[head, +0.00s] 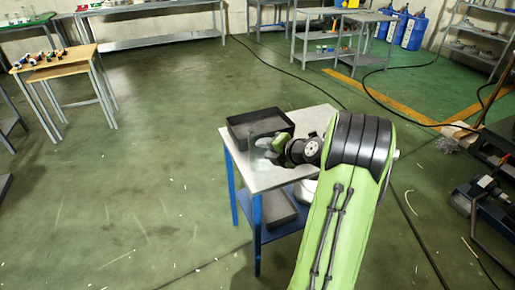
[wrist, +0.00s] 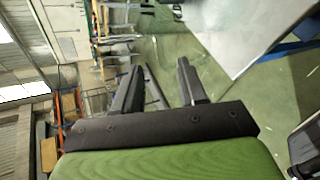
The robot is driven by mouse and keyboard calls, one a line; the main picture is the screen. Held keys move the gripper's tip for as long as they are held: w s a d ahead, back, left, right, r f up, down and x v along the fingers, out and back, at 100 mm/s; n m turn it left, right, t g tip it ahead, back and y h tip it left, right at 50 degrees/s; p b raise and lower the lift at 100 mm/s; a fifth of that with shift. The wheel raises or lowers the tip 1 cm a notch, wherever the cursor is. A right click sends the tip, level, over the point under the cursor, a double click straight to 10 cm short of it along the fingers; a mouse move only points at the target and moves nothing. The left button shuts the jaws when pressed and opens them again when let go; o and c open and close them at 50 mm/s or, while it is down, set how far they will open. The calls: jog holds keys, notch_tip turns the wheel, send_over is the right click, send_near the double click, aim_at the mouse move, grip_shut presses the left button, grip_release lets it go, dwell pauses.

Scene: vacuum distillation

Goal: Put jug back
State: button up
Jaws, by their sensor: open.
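My gripper (head: 265,146) is over the small metal-topped table (head: 317,118), beside the black tray, in the head view. In the wrist view its two dark fingers (wrist: 160,68) are spread apart with nothing between them. I cannot clearly make out a jug in either view. A pale rounded thing (head: 306,188) shows partly under the tabletop, mostly hidden by the table and my arm; I cannot tell what it is.
The black tray (head: 237,131) sits on the table's far left part. The table's lower shelf holds a grey tray (head: 281,208). Open floor lies to the left. A wooden table (head: 62,68) with small items, metal shelving (head: 340,40) and blue containers (head: 412,30) stand farther back. Cables cross the floor.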

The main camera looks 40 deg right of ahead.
jog(key=v, duration=0.6)
jog(key=s+a+r+m+g+y, duration=0.15)
jog(key=a+m, duration=0.25)
jog(key=a, duration=0.7)
jog(key=s+a+r+m+g, duration=0.1)
jog(key=a+r+m+g, duration=0.25)
jog(key=a, duration=0.65)
jog(key=s+a+m+h, duration=0.1)
jog(key=s+a+m, duration=0.3)
jog(key=s+m, duration=0.3)
jog(key=s+a+m+g, duration=0.1)
jog(key=s+a+m, duration=0.3)
jog(key=s+m, duration=0.3)
jog(key=shift+s+f+g+h, duration=0.3)
jog(key=shift+s+h, duration=0.05)
jog(key=shift+s, duration=0.9)
jog(key=shift+r, duration=0.1)
notch_tip(320, 180, up, 14)
jog(key=p, duration=1.4)
